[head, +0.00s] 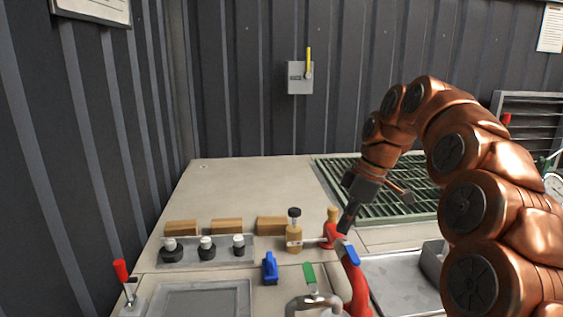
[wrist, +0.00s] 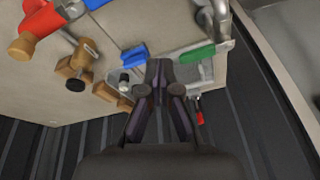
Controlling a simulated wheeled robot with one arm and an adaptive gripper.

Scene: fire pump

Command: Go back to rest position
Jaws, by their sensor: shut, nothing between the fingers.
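My gripper (head: 347,218) points down at the end of my copper-coloured arm, close to the red fitting (head: 331,238) on the bench in the head view. In the picture its tips overlap the fitting's right side; whether they touch it I cannot tell. In the wrist view my gripper (wrist: 159,68) has its dark fingers together with nothing between them. The red fitting (wrist: 42,22) is at the upper left there, apart from the fingers.
The bench (head: 255,180) carries a brass valve (head: 294,238), blue handle (head: 270,268), green handle (head: 309,273), red pipe (head: 356,290), black knobs (head: 206,250) and red lever (head: 121,271). A wall box (head: 298,80) has a yellow lever. The bench's back left is clear.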

